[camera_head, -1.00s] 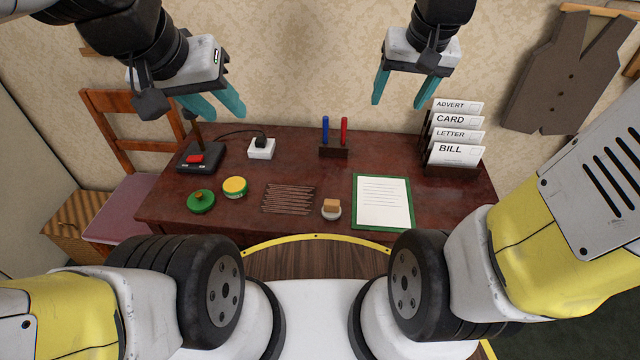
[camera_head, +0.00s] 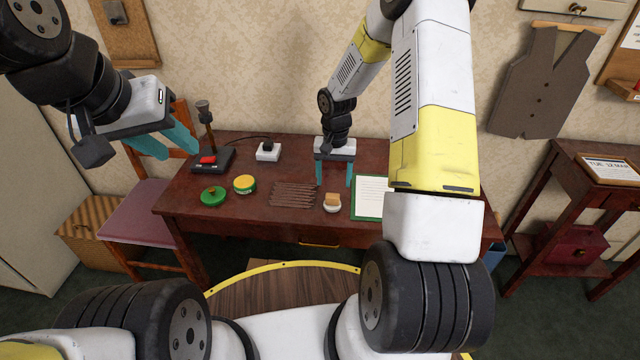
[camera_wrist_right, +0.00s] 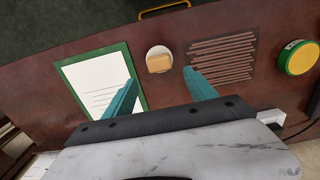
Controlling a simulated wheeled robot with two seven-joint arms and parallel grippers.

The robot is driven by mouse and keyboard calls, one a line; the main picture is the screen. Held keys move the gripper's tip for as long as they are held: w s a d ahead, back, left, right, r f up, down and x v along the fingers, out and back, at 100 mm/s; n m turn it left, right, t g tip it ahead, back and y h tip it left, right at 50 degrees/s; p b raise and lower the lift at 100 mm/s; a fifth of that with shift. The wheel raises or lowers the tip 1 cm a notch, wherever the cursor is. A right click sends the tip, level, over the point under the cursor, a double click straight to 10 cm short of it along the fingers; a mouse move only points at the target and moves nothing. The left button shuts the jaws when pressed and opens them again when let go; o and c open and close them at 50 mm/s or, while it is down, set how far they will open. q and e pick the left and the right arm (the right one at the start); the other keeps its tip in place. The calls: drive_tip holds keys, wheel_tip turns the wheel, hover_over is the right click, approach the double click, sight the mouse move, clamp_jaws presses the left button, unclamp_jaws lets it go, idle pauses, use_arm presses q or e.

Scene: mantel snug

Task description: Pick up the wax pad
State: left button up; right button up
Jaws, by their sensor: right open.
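Two small items could be the wax pad; I cannot tell which. A tan block (camera_head: 332,199) sits in a small white round dish (camera_head: 332,209) near the desk's front edge, also seen in the right wrist view (camera_wrist_right: 158,63). A green disc with a tan knob (camera_head: 209,198) lies at the desk's left, beside a yellow-topped green tin (camera_head: 245,184). My right gripper (camera_head: 334,184) is open and empty above the desk. The dish appears between its fingertips in the right wrist view (camera_wrist_right: 160,78). My left gripper (camera_head: 178,152) is open and empty, up at the left.
Several thin brown sticks (camera_head: 294,194) lie left of the dish. A green-edged paper board (camera_head: 357,205) lies to its right, partly hidden by my right arm. A black device with a red button (camera_head: 208,160) and a white socket (camera_head: 268,152) stand behind. A chair (camera_head: 145,210) is at the left.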

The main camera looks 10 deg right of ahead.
sight(333, 195)
drive_tip(key=f, duration=0.4)
drive_tip(key=s+f, duration=0.1)
drive_tip(key=f, duration=0.1)
drive_tip(key=shift+a+f, duration=0.2)
drive_tip(key=shift+f, duration=0.15)
clamp_jaws()
drive_tip(key=shift+w+r, duration=0.1)
drive_tip(key=shift+r, duration=0.05)
drive_tip(key=shift+r, duration=0.6)
wheel_tip(333, 195, up, 2)
drive_tip(key=shift+r, duration=0.2)
drive_tip(key=s+a, duration=0.2)
drive_tip(key=s, duration=0.5)
drive_tip(key=s+a+r, duration=0.1)
drive_tip(key=s, duration=0.7)
drive_tip(key=shift+s+a, duration=0.3)
drive_tip(key=shift+a, duration=0.1)
